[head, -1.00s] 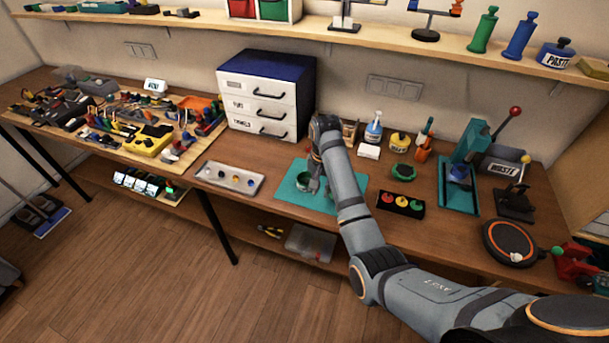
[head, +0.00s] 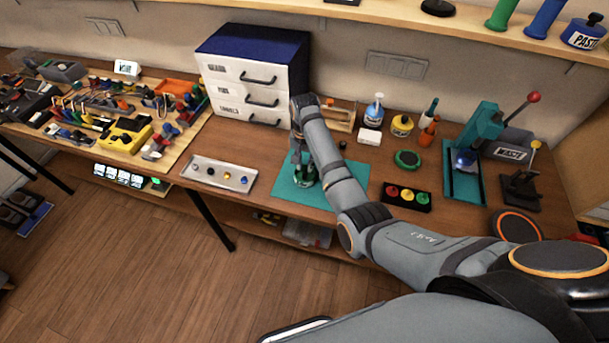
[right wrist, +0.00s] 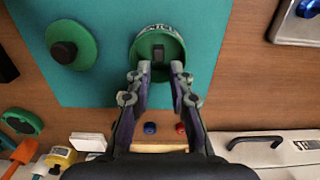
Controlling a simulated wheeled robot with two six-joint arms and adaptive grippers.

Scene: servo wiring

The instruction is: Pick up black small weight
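My right gripper (right wrist: 161,70) is open, its two fingertips apart. In the right wrist view its tips overlap the near edge of a round green jar (right wrist: 160,40), which has a dark centre and a white label. The jar also shows in the head view (head: 304,176), on the teal mat (head: 285,190), with the gripper over it. A silver tray (head: 218,184) stands left of the mat and holds several small knob-like pieces. One dark piece (head: 210,171) may be the black small weight; it is too small to be sure. My left gripper is not in view.
A green disc with a black knob (right wrist: 72,45) lies on the mat. A box with red, yellow and green buttons (head: 408,198) stands to its right. A drawer cabinet (head: 250,80) stands behind. A teal press (head: 475,150) stands at the right.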

